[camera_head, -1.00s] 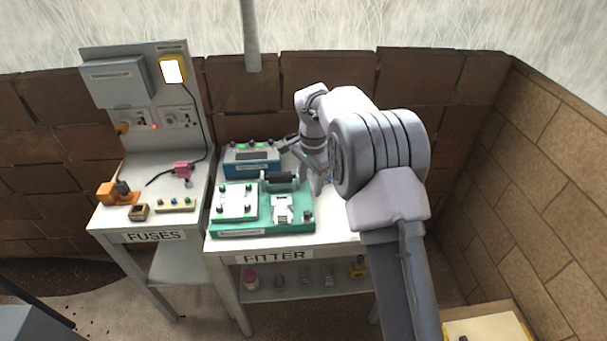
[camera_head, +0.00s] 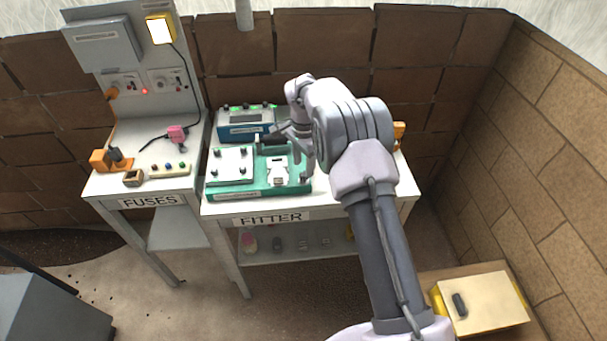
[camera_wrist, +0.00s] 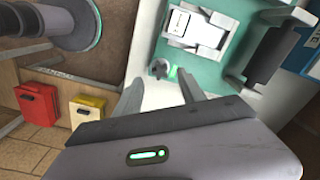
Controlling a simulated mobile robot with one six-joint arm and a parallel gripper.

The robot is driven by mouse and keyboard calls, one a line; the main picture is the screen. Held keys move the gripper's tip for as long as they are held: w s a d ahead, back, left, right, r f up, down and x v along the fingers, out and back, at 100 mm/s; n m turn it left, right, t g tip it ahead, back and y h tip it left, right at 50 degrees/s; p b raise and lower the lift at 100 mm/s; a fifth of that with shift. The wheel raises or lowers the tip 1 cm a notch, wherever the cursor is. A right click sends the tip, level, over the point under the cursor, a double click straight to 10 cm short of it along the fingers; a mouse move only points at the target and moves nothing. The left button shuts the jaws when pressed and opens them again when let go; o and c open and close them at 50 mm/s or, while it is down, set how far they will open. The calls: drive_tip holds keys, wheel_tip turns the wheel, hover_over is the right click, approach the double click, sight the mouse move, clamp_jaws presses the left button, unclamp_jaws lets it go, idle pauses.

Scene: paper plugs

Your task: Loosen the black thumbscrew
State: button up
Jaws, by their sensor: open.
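The teal fixture board (camera_head: 235,194) lies on the FITTER bench. It carries a white plate (camera_head: 229,165) with dark knobs, a white clamp-like part (camera_head: 278,172) and a dark cylinder. In the wrist view a small dark knob that looks like the thumbscrew (camera_wrist: 160,69) sits at the board's corner (camera_wrist: 215,75), beside the white clamp (camera_wrist: 196,28). My gripper (camera_wrist: 160,84) is open, its two fingers pointing toward the knob with one on either side in the picture. I cannot tell any contact. In the head view my gripper (camera_head: 303,168) is over the board's right end and hides that corner.
A blue instrument box (camera_head: 246,122) stands behind the board. The FUSES bench (camera_head: 150,203) is at left. An orange item (camera_head: 399,131) is partly behind my arm. Red (camera_wrist: 38,103) and yellow (camera_wrist: 88,112) boxes show low in the wrist view.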

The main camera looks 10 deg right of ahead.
drive_tip(key=shift+f+m+b, duration=0.3)
drive_tip(key=shift+m+b, duration=0.45)
drive_tip(key=shift+m, duration=0.05)
drive_tip(key=m+b, duration=0.2)
drive_tip(key=m, duration=0.1)
drive_tip(key=shift+f, duration=0.2)
drive_tip(key=m+b, duration=0.3)
drive_tip(key=m, duration=0.3)
drive_tip(key=m+b, duration=0.1)
drive_tip(key=m, duration=0.2)
drive_tip(key=shift+m+b, duration=0.3)
drive_tip(key=shift+b, duration=0.1)
drive_tip(key=m+b, duration=0.2)
drive_tip(key=m, duration=0.4)
drive_tip(key=shift+r+b, duration=0.1)
drive_tip(key=shift+b, duration=0.3)
drive_tip(key=shift+r+m+b, duration=0.1)
drive_tip(key=shift+m+b, duration=0.25)
drive_tip(key=shift+m, duration=0.85)
drive_tip(key=shift+r+m, duration=0.2)
drive_tip(key=shift+m, duration=0.4)
drive_tip(key=shift+r, duration=0.15)
